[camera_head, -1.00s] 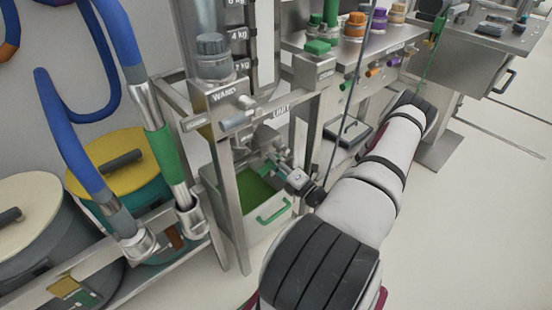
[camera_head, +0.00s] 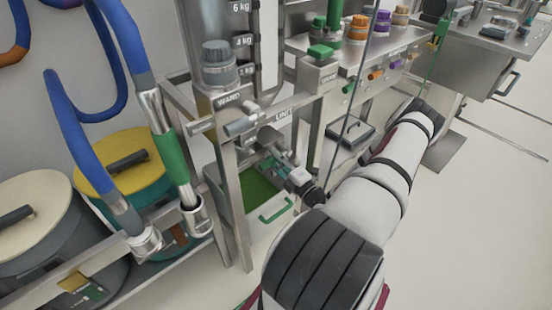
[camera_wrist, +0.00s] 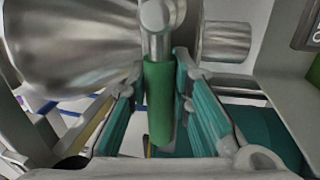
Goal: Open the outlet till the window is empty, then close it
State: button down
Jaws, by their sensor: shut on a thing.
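The outlet's metal valve body (camera_wrist: 75,45) fills the upper left of the wrist view. Its lever has a green sleeve (camera_wrist: 158,105) and hangs down from a metal stem. My gripper (camera_wrist: 159,75) is shut on this green lever, with one teal finger on each side. In the head view, my gripper (camera_head: 272,142) is under the hopper frame, partly hidden, and the lever cannot be made out. The window (camera_head: 268,40) is a tall pale strip beside the kg marks; its fill level is unclear. A bin (camera_head: 262,222) with green contents stands below.
The bin has a green handle (camera_head: 277,212) in front. A blue hose with a green-sleeved wand (camera_head: 172,155) and lidded drums (camera_head: 120,165) stand to the left. A metal bench (camera_head: 350,58) with coloured caps is behind. Open floor lies to the right.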

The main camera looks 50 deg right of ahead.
jog(key=c, duration=1.4)
grip_release()
jog(key=shift+c, duration=0.2)
jog(key=v, duration=1.2)
